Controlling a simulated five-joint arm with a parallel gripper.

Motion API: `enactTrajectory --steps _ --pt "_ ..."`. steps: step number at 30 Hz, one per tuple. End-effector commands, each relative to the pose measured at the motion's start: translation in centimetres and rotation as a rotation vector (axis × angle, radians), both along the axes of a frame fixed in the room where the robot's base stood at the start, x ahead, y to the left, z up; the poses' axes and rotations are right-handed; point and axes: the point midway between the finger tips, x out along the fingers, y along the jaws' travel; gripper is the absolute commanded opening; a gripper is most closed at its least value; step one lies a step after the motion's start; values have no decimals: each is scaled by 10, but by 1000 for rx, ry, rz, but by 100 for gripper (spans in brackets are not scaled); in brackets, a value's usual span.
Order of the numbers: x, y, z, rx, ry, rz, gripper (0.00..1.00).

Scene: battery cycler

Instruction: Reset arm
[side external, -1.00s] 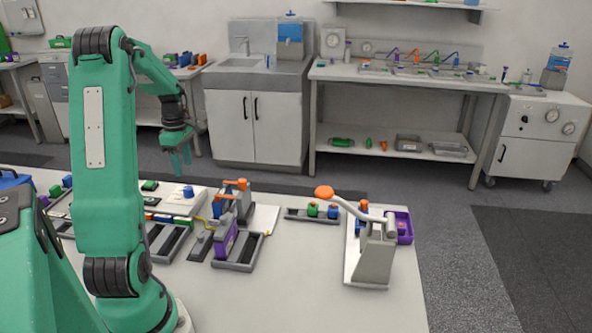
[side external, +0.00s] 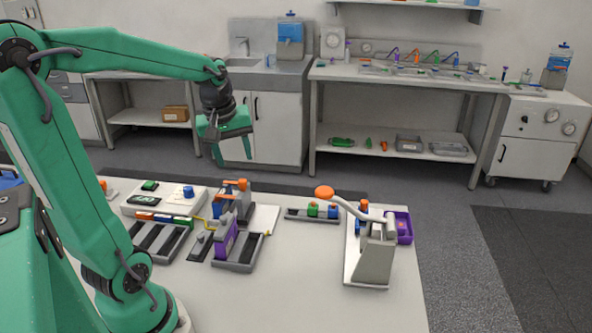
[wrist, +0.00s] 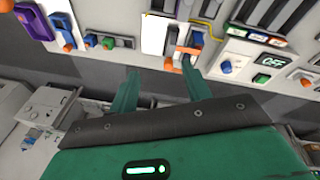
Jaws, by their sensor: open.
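My green arm reaches across the left of the side external view. My gripper (side external: 233,150) hangs in the air above and behind the back edge of the white work table (side external: 300,290). Its fingers point down, are spread apart and hold nothing. In the wrist view, my gripper's two green fingers (wrist: 160,90) stand apart with an empty gap between them. The table's devices show beyond the fingertips there, and I see no contact.
The table carries a cycler box with a blue knob (side external: 165,200), a grey clamp with an orange lever (side external: 236,203), a purple block (side external: 226,236), a rack of small cells (side external: 313,213) and a grey lever press (side external: 373,257). The table's front middle is clear.

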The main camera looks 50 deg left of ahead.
Motion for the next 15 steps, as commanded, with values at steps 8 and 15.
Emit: enactTrajectory --steps 8,15 --pt "-19 -77 16 108 -61 -446 48" --pt "-45 -130 19 208 -118 -812 48"
